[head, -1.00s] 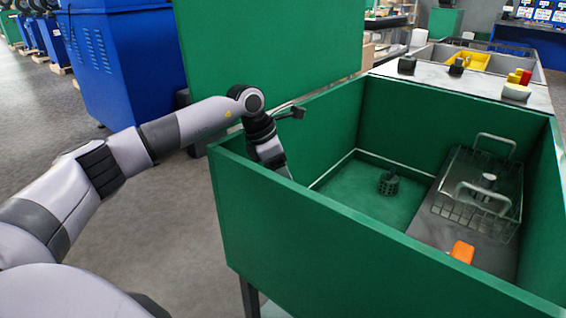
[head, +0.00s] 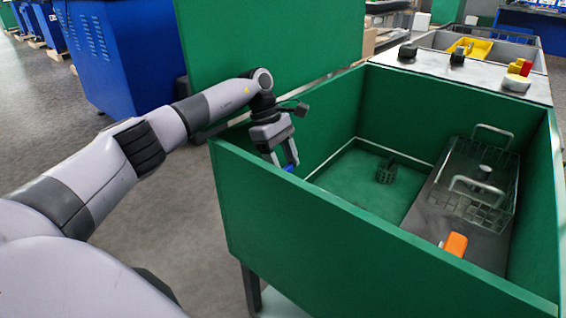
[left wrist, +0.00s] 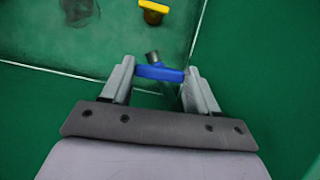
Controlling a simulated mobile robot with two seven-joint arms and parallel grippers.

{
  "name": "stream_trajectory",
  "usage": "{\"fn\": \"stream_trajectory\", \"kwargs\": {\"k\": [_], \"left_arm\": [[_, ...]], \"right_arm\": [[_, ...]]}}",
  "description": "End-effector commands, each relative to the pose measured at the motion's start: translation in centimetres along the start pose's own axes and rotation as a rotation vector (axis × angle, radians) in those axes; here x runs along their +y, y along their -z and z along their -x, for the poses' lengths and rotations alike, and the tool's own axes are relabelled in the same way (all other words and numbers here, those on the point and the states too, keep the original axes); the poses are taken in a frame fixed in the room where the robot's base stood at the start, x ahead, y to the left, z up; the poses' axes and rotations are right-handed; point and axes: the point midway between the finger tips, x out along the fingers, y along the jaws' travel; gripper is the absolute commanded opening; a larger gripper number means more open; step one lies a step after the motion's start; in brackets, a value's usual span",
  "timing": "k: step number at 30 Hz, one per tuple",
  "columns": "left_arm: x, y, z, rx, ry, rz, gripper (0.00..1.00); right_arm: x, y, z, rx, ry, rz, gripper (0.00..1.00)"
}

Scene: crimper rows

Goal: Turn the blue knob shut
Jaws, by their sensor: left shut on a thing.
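The blue knob (left wrist: 158,73) is a flat bar handle with a short grey stub beside it, spanning the space between my left gripper's fingers in the left wrist view. My left gripper (left wrist: 158,70) is shut on it, one finger at each end. In the head view my left gripper (head: 281,159) points down just inside the front left wall of the green tank. A bit of the blue knob (head: 289,168) shows at its fingertips, partly hidden by the wall. My right gripper is not in view.
The green tank (head: 370,230) holds a wire basket (head: 500,205), a dark strainer (head: 386,171) and an orange-handled thing (head: 455,244). A yellow handle (left wrist: 153,7) lies beyond the blue knob. A green panel (head: 270,60) stands behind my left arm.

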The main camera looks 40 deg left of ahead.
Motion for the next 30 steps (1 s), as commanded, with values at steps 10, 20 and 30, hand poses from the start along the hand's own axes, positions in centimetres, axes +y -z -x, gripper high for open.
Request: {"fn": "stream_trajectory", "kwargs": {"k": [10,20,30], "left_arm": [[0.07,0.00,0.01,0.002,0.031,-0.077,0.29],[0.06,0.00,0.02,0.003,0.033,-0.083,0.29],[0.06,0.01,0.02,0.002,0.032,-0.082,0.85]], "right_arm": [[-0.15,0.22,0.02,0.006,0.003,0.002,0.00],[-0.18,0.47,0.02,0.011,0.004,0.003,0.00],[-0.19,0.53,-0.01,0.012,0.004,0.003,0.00]]}}
